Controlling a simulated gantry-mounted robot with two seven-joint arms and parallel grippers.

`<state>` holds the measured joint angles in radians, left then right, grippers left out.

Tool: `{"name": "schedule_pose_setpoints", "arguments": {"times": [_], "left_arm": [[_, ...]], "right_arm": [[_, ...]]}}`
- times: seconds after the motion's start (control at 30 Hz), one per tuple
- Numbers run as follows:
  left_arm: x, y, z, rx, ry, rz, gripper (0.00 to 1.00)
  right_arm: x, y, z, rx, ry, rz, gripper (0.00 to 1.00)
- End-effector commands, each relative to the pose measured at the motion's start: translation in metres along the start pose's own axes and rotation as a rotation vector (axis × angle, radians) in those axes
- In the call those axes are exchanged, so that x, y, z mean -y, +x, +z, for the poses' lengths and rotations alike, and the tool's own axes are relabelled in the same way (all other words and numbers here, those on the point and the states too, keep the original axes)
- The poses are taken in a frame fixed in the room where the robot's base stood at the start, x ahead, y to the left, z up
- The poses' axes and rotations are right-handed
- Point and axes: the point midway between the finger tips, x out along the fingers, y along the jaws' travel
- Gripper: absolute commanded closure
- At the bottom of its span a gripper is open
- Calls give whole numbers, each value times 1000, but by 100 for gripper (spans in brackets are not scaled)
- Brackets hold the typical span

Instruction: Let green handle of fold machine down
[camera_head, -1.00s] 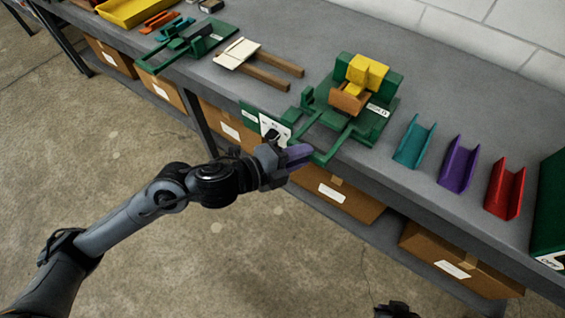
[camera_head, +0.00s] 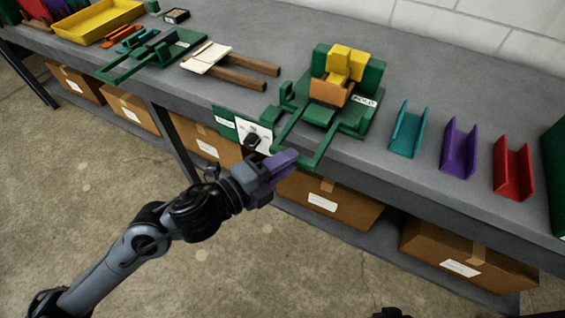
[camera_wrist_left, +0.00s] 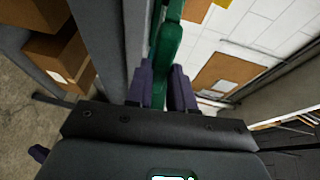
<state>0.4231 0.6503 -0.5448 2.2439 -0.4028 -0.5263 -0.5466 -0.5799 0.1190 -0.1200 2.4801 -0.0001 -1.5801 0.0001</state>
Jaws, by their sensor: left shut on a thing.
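The fold machine (camera_head: 352,118) is a green frame on the bench, with a yellow block and an orange-brown block on top. Its green handle (camera_head: 326,143) is a U-shaped bar reaching out past the front edge of the bench. My left gripper (camera_head: 285,161) is shut on the handle's front bar. In the left wrist view the green handle (camera_wrist_left: 166,45) runs between the two purple fingers of the left gripper (camera_wrist_left: 165,92). The fingers hide part of the bar. The fingers of my right gripper do not show.
A white panel with a dark knob (camera_head: 251,140) hangs at the bench front, close to my left gripper. Teal (camera_head: 407,130), purple (camera_head: 458,148) and red (camera_head: 512,168) channels stand to the right. Another green machine (camera_head: 150,55) is left. Cardboard boxes (camera_head: 330,200) sit below.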

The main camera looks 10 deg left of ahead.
Motion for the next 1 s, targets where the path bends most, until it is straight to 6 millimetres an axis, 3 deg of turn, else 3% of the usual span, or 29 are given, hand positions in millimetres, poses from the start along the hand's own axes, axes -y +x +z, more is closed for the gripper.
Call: {"name": "schedule_pose_setpoints", "arguments": {"times": [0.03,0.1,0.13,0.27,0.77,1.0], "left_arm": [[-14,2,2,6,-7,30,100],[-14,1,2,6,-7,31,100],[-14,1,2,6,-7,32,74],[-14,1,2,6,-6,30,55],[-7,-1,2,4,-3,15,53],[-5,-27,2,5,-2,18,53]], "right_arm": [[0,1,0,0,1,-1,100],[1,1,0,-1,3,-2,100],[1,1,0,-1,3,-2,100],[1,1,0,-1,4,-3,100],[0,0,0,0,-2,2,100],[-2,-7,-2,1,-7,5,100]]}}
